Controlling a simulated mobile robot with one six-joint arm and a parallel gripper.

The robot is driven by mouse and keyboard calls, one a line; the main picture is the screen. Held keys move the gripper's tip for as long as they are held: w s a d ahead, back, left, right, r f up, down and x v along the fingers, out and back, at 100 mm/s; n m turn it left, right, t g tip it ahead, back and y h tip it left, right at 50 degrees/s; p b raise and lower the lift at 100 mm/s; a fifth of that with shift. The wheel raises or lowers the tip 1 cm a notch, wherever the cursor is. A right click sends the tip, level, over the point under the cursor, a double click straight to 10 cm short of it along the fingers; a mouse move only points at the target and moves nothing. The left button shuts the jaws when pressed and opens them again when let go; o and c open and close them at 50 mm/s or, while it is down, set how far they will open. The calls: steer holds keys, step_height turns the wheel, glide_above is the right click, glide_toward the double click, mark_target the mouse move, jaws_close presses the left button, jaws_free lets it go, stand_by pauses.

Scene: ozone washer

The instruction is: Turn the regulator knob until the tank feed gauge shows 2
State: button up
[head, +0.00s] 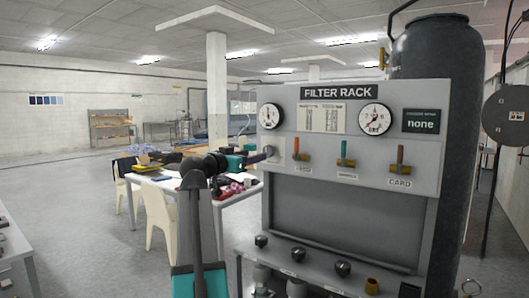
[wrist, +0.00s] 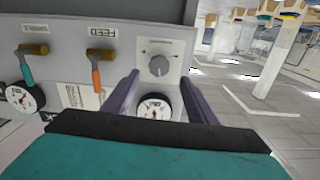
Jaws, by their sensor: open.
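The grey regulator knob (wrist: 159,66) shows in the wrist view on a pale plate, with its pointer near upright in that picture. My gripper (wrist: 160,78) is open, with its purple fingers on either side of the knob in that view; contact cannot be told. A round white gauge (wrist: 155,107) shows near the knob, partly behind my gripper body. In the head view this gauge (head: 270,116) is at the panel's upper left, its reading too small to tell.
A display (head: 420,121) reads "none". A dark tank (head: 433,60) stands behind. A cluttered table (head: 150,178) is left.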

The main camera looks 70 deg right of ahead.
mark_target(270, 151)
steer(key=p+x, duration=0.2)
steer(key=x, duration=0.7)
steer(key=shift+c, duration=0.4)
steer(key=c, duration=1)
